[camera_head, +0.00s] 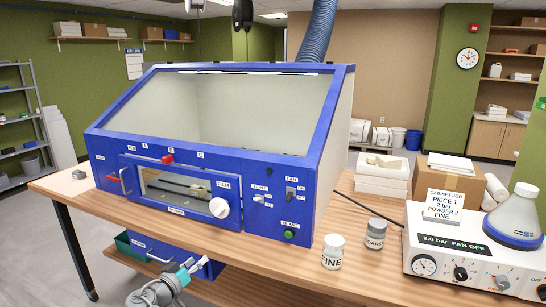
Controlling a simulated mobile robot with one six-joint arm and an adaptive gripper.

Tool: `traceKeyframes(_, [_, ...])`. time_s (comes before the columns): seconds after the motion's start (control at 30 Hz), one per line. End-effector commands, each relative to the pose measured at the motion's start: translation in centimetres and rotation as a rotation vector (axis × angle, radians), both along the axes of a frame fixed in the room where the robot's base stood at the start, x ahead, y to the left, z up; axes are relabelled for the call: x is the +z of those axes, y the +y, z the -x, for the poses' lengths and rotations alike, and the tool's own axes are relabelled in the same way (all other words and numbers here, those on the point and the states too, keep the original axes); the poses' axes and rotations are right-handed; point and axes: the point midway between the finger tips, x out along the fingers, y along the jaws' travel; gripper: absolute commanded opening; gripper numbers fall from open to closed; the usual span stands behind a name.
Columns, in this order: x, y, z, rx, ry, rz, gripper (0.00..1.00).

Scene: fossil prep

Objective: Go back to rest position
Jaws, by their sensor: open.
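My arm shows at the bottom left, in front of the bench edge, grey with teal caps. My gripper (180,267) is at its far end, small in the picture, open, with nothing seen in it. It is below the bench top and in front of the blue cabinet, apart from the things on the bench.
A blue prep cabinet (268,180) with a sloped window stands on the wooden bench (365,262). Two jars, one marked FINE (332,252) and one marked COARSE (375,235), stand right of it. A green bin (128,245) is below the bench.

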Motion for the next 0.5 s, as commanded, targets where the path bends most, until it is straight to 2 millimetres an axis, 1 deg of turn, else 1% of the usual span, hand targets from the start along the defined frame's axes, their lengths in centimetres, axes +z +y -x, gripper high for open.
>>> traceKeyframes(0.17, [-0.7, -2.3, -0.6, -0.039, 0.055, -0.001, 0.66])
traceKeyframes(0.37, [-1.9, -5.8, -1.5, -0.093, 0.147, -0.005, 0.66])
traceKeyframes(0.47, [-2.9, -8.4, -1.9, -0.133, 0.216, -0.012, 0.66])
traceKeyframes(0.5, [-3.3, -9.6, -2.0, -0.15, 0.249, -0.016, 0.66])
